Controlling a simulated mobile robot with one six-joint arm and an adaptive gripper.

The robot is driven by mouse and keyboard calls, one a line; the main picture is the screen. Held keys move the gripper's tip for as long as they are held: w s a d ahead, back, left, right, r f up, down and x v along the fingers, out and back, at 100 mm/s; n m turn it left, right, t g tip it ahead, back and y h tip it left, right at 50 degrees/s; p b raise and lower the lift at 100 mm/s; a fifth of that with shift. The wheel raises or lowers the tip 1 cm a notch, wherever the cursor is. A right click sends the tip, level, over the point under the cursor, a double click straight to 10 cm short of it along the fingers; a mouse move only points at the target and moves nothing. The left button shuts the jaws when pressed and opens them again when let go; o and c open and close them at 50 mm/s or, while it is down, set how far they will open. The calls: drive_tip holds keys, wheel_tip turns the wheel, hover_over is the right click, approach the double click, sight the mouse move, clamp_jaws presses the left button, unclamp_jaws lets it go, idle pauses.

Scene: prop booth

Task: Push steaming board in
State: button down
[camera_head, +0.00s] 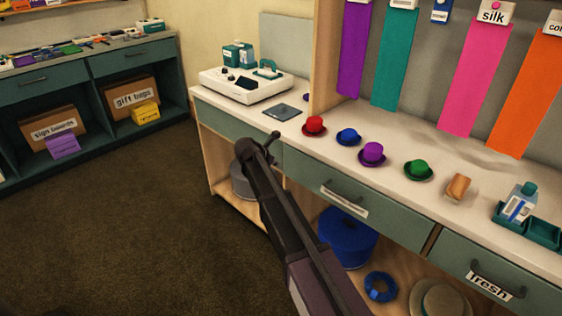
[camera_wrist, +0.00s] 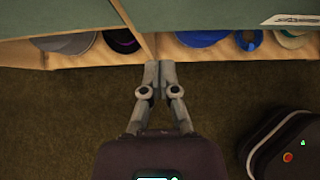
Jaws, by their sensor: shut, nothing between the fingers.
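My gripper (camera_head: 274,136) is in front of the counter's left end. In the wrist view its grey fingers (camera_wrist: 152,76) are shut together, empty, near the wooden upright between two open bays. I cannot clearly pick out a steaming board. A plain teal front (camera_head: 226,122) lies under the steamer-like white machine (camera_head: 245,88); my arm hides its right part. In the wrist view a teal front (camera_wrist: 55,14) is at upper left. I cannot tell whether the fingertips touch anything.
Small hats, including a red one (camera_head: 314,126), line the countertop. A labelled drawer (camera_head: 385,213) is to the right. The carpet (camera_head: 130,230) left of my arm is clear.

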drive_tip(key=p+v, duration=0.4)
drive_tip(key=v, duration=0.2)
drive_tip(key=shift+s+a+r, duration=0.1)
drive_tip(key=shift+r, duration=0.05)
idle(0.5)
drive_tip(key=s+d+f+m+g+y, duration=0.1)
drive_tip(key=s+d+f+m+g, duration=0.1)
drive_tip(key=s+d+m, duration=0.5)
drive_tip(key=s+d+f+m+g+y, duration=0.1)
drive_tip(key=s+d+f+m+g, duration=0.1)
drive_tip(key=s+d+m, duration=0.6)
drive_tip(key=s+d+f+m+g+y, duration=0.1)
drive_tip(key=s+d+m+g+y, duration=0.25)
drive_tip(key=s+d+m, duration=0.9)
wheel_tip(320, 180, up, 18)
drive_tip(key=s+a+p, duration=0.1)
drive_tip(key=a+p, duration=0.1)
drive_tip(key=p, duration=1.6)
drive_tip(key=shift+t, duration=0.35)
